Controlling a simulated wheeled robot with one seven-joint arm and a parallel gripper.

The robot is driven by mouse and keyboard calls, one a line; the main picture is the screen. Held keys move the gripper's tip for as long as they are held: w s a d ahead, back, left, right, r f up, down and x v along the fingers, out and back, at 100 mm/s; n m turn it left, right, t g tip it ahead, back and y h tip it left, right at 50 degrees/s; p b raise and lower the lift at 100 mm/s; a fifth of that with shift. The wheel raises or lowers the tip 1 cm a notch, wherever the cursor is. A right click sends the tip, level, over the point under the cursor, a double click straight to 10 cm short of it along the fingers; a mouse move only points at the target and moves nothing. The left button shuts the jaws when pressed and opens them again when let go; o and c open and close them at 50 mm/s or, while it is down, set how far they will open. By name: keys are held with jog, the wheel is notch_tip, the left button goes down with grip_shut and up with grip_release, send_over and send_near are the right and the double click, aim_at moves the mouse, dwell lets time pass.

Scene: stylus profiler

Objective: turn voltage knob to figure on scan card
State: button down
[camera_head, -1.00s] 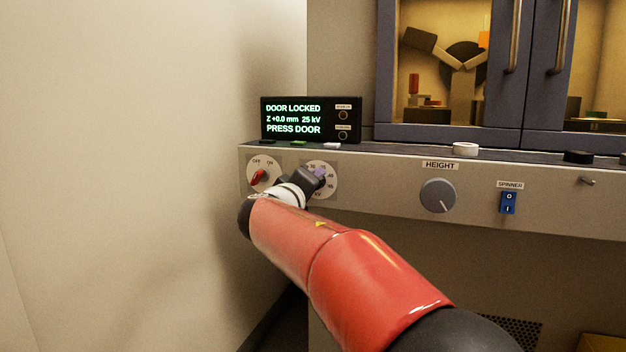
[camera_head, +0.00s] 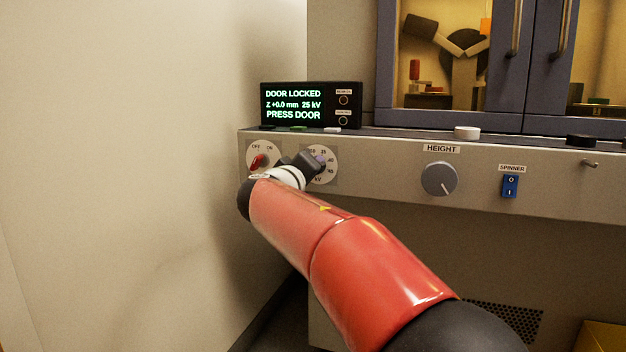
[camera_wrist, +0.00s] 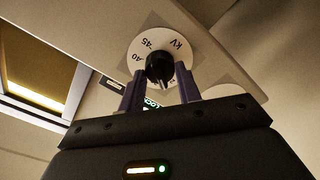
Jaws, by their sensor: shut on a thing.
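The voltage knob (camera_wrist: 160,68) is black and sits on a white round dial plate (camera_wrist: 142,48) marked 40, 45 and kV in the wrist view. My gripper (camera_wrist: 160,78) has its two purple fingers on either side of the knob, shut on it. In the head view my gripper (camera_head: 317,163) covers the knob and part of the dial (camera_head: 327,176). The black display (camera_head: 293,105) above reads DOOR LOCKED, Z +0.0 mm, 25 kV, PRESS DOOR. I cannot see a scan card in either view.
A red OFF/ON switch (camera_head: 257,161) is just left of my gripper. The grey HEIGHT knob (camera_head: 438,179) and blue SPINNER switch (camera_head: 510,186) are farther right. A plain wall (camera_head: 130,170) stands close on the left.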

jog(key=m, duration=0.7)
jog(key=m, duration=0.8)
jog(key=shift+m, duration=0.4)
jog(key=c, duration=1)
grip_release()
jog(key=shift+s, duration=0.1)
